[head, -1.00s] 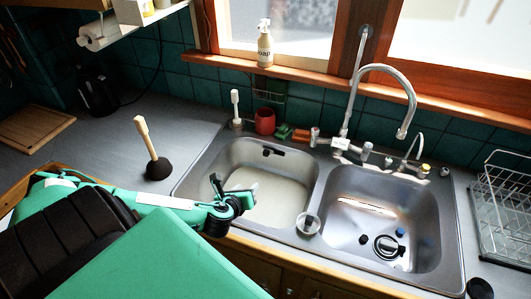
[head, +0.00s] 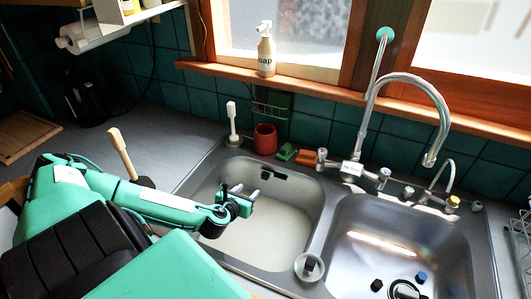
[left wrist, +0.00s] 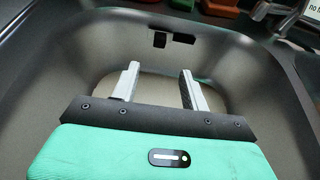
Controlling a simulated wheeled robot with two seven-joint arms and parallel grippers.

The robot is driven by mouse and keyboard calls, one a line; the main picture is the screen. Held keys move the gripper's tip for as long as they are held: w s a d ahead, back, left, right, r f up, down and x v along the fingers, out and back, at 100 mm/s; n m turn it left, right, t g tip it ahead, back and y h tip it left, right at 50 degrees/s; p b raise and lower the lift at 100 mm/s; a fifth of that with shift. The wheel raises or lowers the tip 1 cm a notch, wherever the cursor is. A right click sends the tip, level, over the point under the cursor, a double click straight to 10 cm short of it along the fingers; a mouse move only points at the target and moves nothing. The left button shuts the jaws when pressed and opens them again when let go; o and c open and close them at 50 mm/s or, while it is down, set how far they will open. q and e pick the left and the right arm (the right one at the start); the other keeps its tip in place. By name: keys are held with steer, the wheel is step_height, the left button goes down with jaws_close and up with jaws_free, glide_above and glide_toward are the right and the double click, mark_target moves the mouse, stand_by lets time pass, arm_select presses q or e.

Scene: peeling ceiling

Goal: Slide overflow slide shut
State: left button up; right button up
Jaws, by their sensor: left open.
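The overflow slide (head: 274,175) is a small dark piece high on the back wall of the left basin (head: 305,215). In the left wrist view the slide's black tab (left wrist: 160,40) sits at the left end of a dark slot (left wrist: 184,39). My left gripper (head: 249,192) is over the left basin, in front of the slide and apart from it. In the left wrist view its two fingers (left wrist: 160,70) are spread with nothing between them, pointing toward the back wall. My right gripper is not in view.
A chrome faucet (head: 441,115) arches over the right basin (head: 405,235). A red cup (head: 265,139), a white brush (head: 232,118) and sponges (head: 287,152) stand behind the left basin. A plunger (head: 121,150) stands left.

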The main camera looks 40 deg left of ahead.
mark_target(264, 176)
arm_select(q)
steer(key=p+x, duration=0.2)
steer(key=x, duration=1.2)
steer(key=shift+s+p, duration=0.1)
steer(key=shift+p, duration=0.25)
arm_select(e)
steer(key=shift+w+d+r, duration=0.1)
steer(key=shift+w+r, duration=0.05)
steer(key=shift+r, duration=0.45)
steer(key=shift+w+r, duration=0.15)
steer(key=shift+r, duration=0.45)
